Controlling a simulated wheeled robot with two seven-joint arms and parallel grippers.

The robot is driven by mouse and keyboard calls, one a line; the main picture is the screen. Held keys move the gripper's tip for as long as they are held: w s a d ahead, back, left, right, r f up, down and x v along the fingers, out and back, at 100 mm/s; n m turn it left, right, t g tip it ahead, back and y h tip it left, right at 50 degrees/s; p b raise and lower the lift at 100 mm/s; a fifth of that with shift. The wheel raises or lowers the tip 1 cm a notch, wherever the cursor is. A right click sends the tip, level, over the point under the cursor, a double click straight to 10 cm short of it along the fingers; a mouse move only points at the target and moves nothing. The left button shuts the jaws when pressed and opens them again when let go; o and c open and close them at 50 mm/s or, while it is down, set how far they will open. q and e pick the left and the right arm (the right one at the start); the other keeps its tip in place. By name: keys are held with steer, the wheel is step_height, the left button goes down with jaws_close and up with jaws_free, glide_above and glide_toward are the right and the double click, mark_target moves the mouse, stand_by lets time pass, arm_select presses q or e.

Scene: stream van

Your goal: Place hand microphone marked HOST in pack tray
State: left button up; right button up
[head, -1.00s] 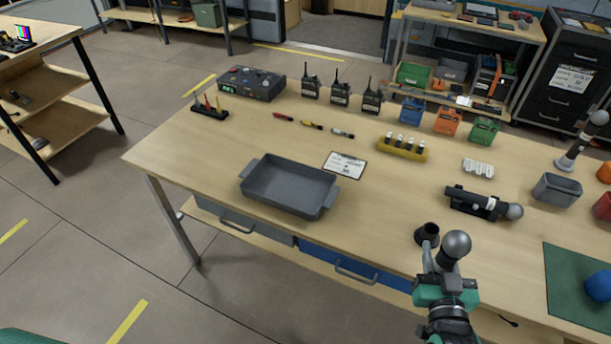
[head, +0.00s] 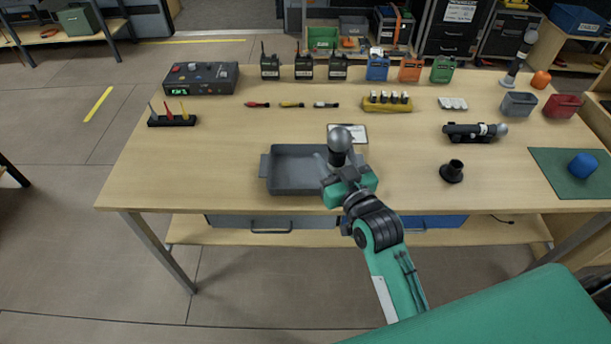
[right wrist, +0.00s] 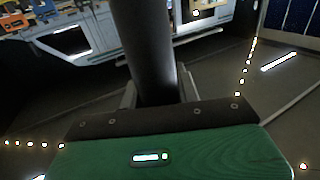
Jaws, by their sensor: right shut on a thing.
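My right gripper (head: 346,180) is shut on a dark hand microphone (head: 340,143) with a round grey head. The microphone is upright, head up, and its lower part is hidden by the gripper. Its dark handle (right wrist: 145,50) rises between the fingers in the right wrist view. No HOST marking can be read. The grey pack tray (head: 290,180) lies on the table with no contents visible. The gripper and microphone overlap the tray's right end in the head view; their height above it is hard to tell. My left gripper is not in view.
A black empty holder (head: 452,172) stands right of the tray. Another microphone (head: 475,131) lies in a cradle, and one stands upright (head: 518,60) at the back right. A clipboard card (head: 350,130) lies behind the tray. The table left of the tray is clear.

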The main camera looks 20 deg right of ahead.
steer(key=w+a+r+n+g+y+b, duration=0.1)
steer(key=w+r+n+y+b, duration=0.1)
steer(key=w+r, duration=0.4)
steer(key=w+a+r+n+y+b, duration=0.1)
steer(key=w+r+y+b, duration=0.15)
steer(key=w+r, duration=0.4)
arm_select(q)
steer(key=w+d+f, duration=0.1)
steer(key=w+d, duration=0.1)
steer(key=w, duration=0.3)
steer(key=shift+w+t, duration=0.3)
arm_select(e)
step_height(320, 180, down, 19)
steer(key=shift+s, duration=0.25)
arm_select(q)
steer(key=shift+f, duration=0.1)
arm_select(e)
steer(key=shift+d+f, duration=0.1)
steer(key=shift+f, duration=0.15)
steer(key=o, duration=1)
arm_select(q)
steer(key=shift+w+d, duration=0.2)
arm_select(e)
steer(key=shift+o, duration=0.8)
